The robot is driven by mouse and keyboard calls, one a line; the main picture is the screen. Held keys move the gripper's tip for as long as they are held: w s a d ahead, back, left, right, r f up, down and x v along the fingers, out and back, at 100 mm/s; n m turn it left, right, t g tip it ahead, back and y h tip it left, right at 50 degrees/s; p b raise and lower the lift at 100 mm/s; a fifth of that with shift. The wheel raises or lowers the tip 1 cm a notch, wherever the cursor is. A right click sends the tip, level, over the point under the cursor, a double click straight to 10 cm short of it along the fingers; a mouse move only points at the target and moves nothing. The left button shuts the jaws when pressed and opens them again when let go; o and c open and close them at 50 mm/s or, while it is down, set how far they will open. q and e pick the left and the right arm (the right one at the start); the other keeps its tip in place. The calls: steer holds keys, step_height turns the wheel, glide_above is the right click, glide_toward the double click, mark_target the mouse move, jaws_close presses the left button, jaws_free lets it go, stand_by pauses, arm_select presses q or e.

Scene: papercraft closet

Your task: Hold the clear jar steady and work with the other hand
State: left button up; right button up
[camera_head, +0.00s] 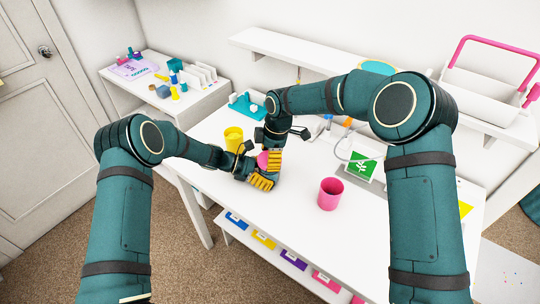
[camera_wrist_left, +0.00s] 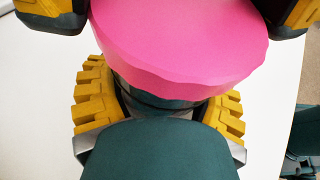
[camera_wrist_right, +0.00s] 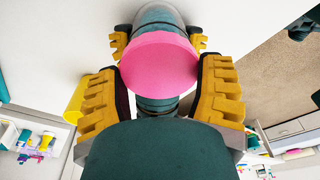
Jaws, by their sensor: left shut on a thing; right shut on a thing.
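A pink lid (camera_wrist_left: 180,40) shows as a broad disc with an uneven rim in the left wrist view. It also shows in the right wrist view (camera_wrist_right: 158,62) between the yellow fingers of my right gripper (camera_wrist_right: 162,95), which is shut on it. The clear jar (camera_wrist_right: 156,24) is hard to make out, with only a faint outline beyond the lid. My left gripper (camera_head: 262,182) is shut on the jar, its fingers on either side, low over the white table. My right gripper (camera_head: 275,160) reaches in from above, close beside it. The fingers hide most of the jar and lid.
On the white table (camera_head: 290,215), a yellow cup (camera_head: 233,138) stands left of the grippers and a pink cup (camera_head: 330,193) to the right. A green sign (camera_head: 362,166) stands behind the pink cup. A side table (camera_head: 200,103) holds small items. The front tabletop is clear.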

steer(key=shift+f, duration=0.6)
stand_by(0.3)
arm_select(q)
jaws_close()
arm_select(e)
steer(key=m+t, duration=0.1)
steer(key=m, duration=0.6)
steer(key=shift+s+a, duration=0.1)
steer(key=m, duration=0.6)
steer(key=shift+t+h, duration=0.3)
steer(key=shift+h, duration=0.1)
steer(key=o, duration=0.7)
steer(key=shift+r, duration=0.1)
steer(key=shift+r, duration=2.15)
steer(key=shift+o, duration=0.3)
